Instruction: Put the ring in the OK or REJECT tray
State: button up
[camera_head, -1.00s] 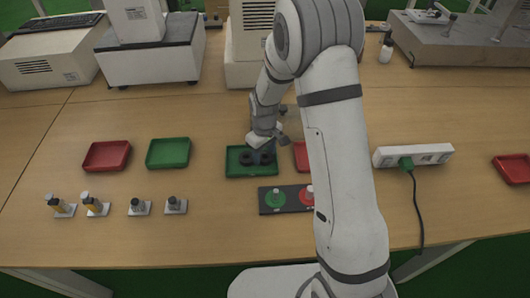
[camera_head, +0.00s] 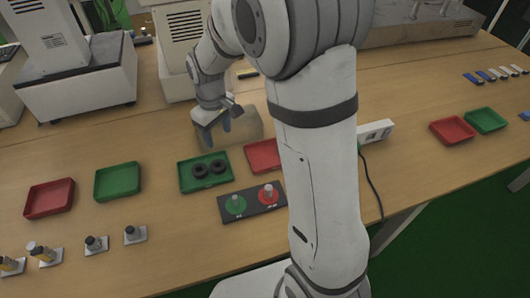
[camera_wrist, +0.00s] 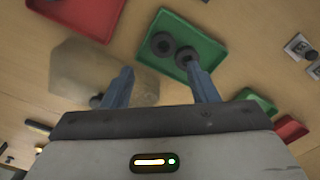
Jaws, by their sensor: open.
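Two dark rings, one at the left (camera_head: 199,170) and one at the right (camera_head: 217,167), lie side by side in a green tray (camera_head: 204,185). A red tray (camera_head: 262,156) stands just right of it, partly behind my arm. My gripper (camera_head: 212,132) is open and empty, above and behind the green tray. In the wrist view my gripper (camera_wrist: 160,82) has its two fingers spread with nothing between them. That view also shows the green tray (camera_wrist: 207,45) with both rings beyond the right finger, and part of the red tray (camera_wrist: 90,12) at the top.
A box with a green and a red button (camera_head: 250,203) sits in front of the trays. Another red tray (camera_head: 49,198) and green tray (camera_head: 118,181) stand at left. A tan block (camera_head: 237,128) is behind my gripper. A power strip (camera_head: 375,132) is at right.

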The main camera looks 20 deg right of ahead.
jog(key=s+d+r+m+t, duration=0.1)
jog(key=s+d+r+m, duration=0.2)
jog(key=s, duration=0.7)
jog(key=s+d+r+m+t, duration=0.1)
jog(key=s+d+r+m, duration=0.3)
jog(key=s, duration=0.6)
jog(key=shift+s+d+r, duration=0.35)
jog(key=shift+d+r, duration=0.6)
jog(key=shift+d, duration=0.2)
